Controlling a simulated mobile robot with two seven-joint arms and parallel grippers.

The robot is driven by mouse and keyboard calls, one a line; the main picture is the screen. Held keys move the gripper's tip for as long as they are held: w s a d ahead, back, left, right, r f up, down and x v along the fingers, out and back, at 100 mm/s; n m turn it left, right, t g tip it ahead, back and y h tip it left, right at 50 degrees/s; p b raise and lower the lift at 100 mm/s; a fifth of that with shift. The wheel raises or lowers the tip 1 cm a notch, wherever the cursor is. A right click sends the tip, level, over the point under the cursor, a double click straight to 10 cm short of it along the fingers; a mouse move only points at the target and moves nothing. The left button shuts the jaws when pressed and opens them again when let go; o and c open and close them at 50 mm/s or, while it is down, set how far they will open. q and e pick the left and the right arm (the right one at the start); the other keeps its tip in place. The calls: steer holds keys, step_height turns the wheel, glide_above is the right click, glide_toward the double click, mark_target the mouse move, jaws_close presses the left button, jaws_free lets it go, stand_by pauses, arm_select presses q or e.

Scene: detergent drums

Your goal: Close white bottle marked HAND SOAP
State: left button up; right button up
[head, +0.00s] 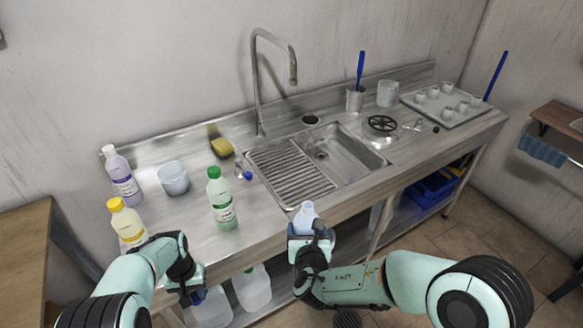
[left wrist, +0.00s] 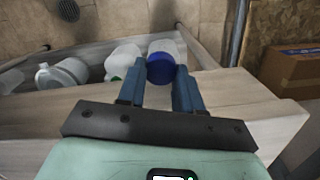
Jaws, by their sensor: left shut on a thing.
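A white bottle (head: 306,213) is upright at the counter's front edge, its narrow uncapped-looking neck at the top. My right gripper (head: 312,232) is around its body and appears shut on it; the lower part and any label are hidden. My left gripper (head: 193,290) is low in front of the counter, left of the bottle and well apart from it. In the left wrist view, my left gripper (left wrist: 160,82) is shut on a round blue cap (left wrist: 160,67) held between its fingertips.
On the counter stand a green-capped bottle (head: 221,200), a yellow-capped bottle (head: 126,222), a purple bottle (head: 121,174) and a bucket (head: 173,178). The sink (head: 345,155) is behind the white bottle. Large jugs (head: 252,288) stand below the counter.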

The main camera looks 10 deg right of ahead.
steer(key=s+a+r+n+y, duration=0.1)
steer(key=s+a+n+y, duration=0.1)
steer(key=a, duration=0.5)
steer(key=shift+s+r+n+y, duration=0.35)
steer(key=shift+n+y, duration=0.35)
steer(key=shift+y, duration=0.3)
steer(key=w+d+f+m+h, duration=0.2)
steer(key=w+d+m+h, duration=0.1)
steer(key=d, duration=0.6)
steer(key=shift+w+d+m+h, duration=0.4)
steer(key=shift+m+h, duration=0.4)
steer(key=shift+h, duration=0.4)
